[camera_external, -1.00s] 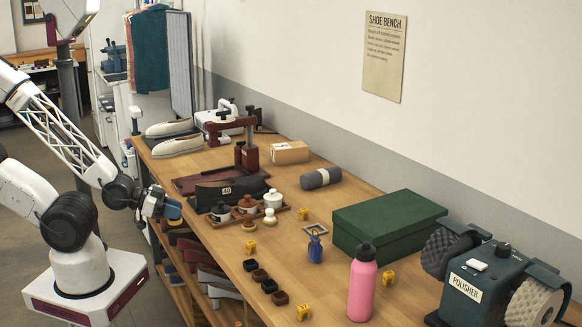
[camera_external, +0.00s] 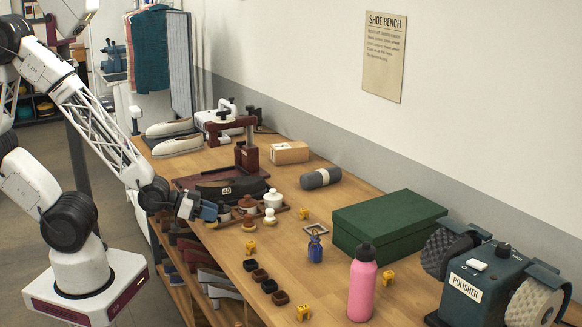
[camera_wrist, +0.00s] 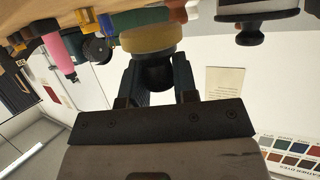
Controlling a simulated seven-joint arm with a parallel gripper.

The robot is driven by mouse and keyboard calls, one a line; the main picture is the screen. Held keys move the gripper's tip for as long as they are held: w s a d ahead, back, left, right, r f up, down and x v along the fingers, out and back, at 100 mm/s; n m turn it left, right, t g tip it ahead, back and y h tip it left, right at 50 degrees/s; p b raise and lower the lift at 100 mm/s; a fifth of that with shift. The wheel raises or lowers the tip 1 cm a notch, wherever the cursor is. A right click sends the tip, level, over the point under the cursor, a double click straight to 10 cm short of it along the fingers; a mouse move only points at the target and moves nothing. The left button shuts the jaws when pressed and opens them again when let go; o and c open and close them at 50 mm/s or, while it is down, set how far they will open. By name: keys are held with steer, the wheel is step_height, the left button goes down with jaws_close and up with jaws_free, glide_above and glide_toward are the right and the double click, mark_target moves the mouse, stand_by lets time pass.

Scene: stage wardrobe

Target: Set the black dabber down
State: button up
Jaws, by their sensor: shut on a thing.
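My gripper (camera_wrist: 157,85) is shut on the black dabber (camera_wrist: 155,72), with a finger on each side of its dark knob. Its round yellowish pad (camera_wrist: 150,38) shows beyond the fingers in the wrist view. A brown-topped dabber (camera_external: 249,223) and a white-topped dabber (camera_external: 269,216) stand on the bench just right of my gripper.
A dark 40-marked item (camera_external: 232,189) lies behind.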

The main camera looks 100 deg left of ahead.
steer(key=shift+w+a+f, duration=0.1)
steer(key=shift+w+a, duration=0.15)
steer(key=shift+w, duration=0.45)
steer(key=shift+w+a, duration=0.25)
steer(key=shift+w, duration=0.45)
steer(key=shift+w+a+f, duration=0.1)
steer(key=shift+w+a, duration=0.15)
steer(key=shift+w, duration=0.45)
steer(key=shift+w+f, duration=0.1)
steer(key=shift+f, duration=1.45)
steer(key=shift+f, duration=0.1)
steer(key=o, duration=0.9)
steer(key=shift+f, duration=0.1)
steer(key=shift+v, duration=3.9)
